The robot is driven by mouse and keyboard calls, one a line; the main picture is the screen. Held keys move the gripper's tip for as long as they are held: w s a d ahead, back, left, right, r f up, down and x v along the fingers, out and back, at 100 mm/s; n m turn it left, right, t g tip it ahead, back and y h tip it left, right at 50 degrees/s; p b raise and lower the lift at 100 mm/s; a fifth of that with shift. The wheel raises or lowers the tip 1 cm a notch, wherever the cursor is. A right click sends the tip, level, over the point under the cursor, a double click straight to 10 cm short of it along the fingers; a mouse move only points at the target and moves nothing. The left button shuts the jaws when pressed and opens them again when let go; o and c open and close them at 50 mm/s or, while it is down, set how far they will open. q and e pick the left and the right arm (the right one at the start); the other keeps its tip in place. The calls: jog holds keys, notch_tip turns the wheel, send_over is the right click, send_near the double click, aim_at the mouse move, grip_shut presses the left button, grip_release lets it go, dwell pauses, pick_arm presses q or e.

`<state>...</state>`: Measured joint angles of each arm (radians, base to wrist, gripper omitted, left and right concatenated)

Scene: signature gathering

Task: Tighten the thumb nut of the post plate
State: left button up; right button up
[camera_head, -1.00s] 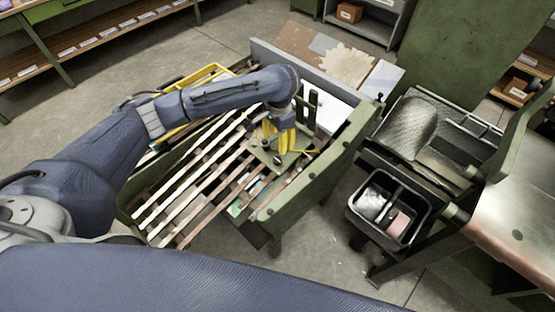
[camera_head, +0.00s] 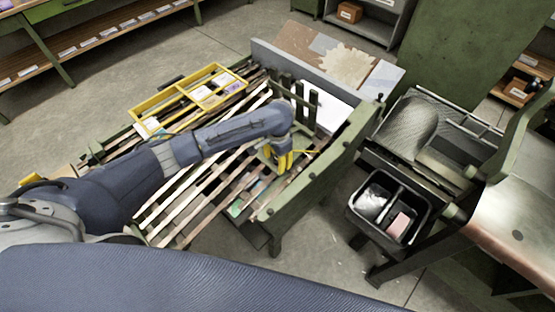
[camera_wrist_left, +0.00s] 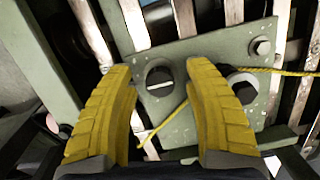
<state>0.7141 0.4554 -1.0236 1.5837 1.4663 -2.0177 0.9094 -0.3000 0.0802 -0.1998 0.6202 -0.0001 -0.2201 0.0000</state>
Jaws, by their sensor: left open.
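The post plate (camera_wrist_left: 200,50) is a green-grey plate over wooden slats; in the head view it is mostly hidden by my left arm and gripper. A dark round slotted fitting (camera_wrist_left: 159,80) on it lies between my fingers in the wrist view. A dark hex-shaped fitting (camera_wrist_left: 243,88) and a grey hex bolt (camera_wrist_left: 261,46) sit to its right. I cannot tell for sure which is the thumb nut. My left gripper (camera_wrist_left: 159,66), with yellow ribbed fingers, is open and empty over the plate. It also shows in the head view (camera_head: 284,162). My right gripper is not in view.
A yellow cord (camera_wrist_left: 285,71) crosses the plate. Dark posts (camera_head: 306,104) stand behind the gripper. A yellow divided frame (camera_head: 190,95) lies on the slats at left. A green side rail (camera_head: 312,190) bounds the right. A black bin (camera_head: 389,208) is farther right.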

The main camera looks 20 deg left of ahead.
pick_arm(q)
jog(key=shift+c, duration=0.4)
grip_shut()
jog(key=shift+m, duration=0.3)
jog(key=m, duration=0.3)
jog(key=shift+m+t, duration=0.3)
jog(key=shift+m, duration=0.1)
jog(key=m, duration=0.4)
jog(key=shift+m+t+y, duration=0.3)
jog(key=m+t, duration=0.1)
jog(key=m, duration=0.7)
jog(key=shift+w+a, duration=0.1)
jog(key=shift+m+t, duration=0.4)
jog(key=shift+m, duration=0.1)
